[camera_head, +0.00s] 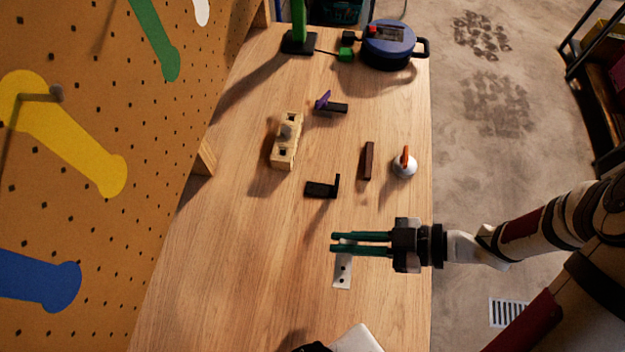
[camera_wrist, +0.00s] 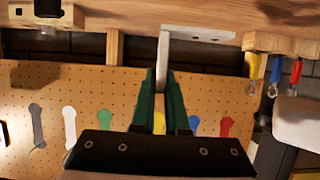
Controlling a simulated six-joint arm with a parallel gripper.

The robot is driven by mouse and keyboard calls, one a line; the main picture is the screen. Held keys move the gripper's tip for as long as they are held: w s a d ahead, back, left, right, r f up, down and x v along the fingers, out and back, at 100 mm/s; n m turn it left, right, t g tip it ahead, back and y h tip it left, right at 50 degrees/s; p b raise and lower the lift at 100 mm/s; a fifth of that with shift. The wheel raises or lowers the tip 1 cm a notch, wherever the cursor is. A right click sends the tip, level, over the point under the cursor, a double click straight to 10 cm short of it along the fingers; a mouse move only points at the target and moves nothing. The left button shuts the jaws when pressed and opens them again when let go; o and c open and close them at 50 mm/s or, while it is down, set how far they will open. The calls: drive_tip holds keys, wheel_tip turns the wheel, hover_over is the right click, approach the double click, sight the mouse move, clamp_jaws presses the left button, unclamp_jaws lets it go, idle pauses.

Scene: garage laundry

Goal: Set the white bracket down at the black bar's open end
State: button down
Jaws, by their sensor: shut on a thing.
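The white bracket (camera_head: 343,272), a plate with small holes, is between the green fingers of my gripper (camera_head: 334,243) in the head view. Its plate extends below the fingers in the picture. In the wrist view my gripper (camera_wrist: 165,75) is shut on the white bracket (camera_wrist: 163,50), which shows an upright leg and a second leg running right. A short black bar (camera_head: 337,108) lies farther back with a purple piece (camera_head: 322,100) at its left end; its right end is bare. A black L-shaped piece (camera_head: 320,189) lies nearer my gripper. I cannot tell whether the bracket touches the table.
A dark brown block (camera_head: 368,161) and a silver, orange-handled object (camera_head: 404,164) stand to the right. A wooden block with holes (camera_head: 287,142) is at left. A blue round case (camera_head: 388,46) is at the back. The wooden table (camera_head: 230,250) is clear left of my gripper.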

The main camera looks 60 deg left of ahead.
drive_tip(key=s+a+f, duration=0.1)
drive_tip(key=f, duration=0.1)
drive_tip(key=s+a+f, duration=0.1)
drive_tip(key=a+f, duration=0.1)
drive_tip(key=f, duration=0.1)
drive_tip(key=s+a+f, duration=0.1)
drive_tip(key=s+f, duration=0.1)
drive_tip(key=shift+a+f, duration=0.25)
drive_tip(key=shift+f, duration=0.05)
drive_tip(key=shift+f, duration=0.15)
drive_tip(key=c, duration=0.9)
unclamp_jaws()
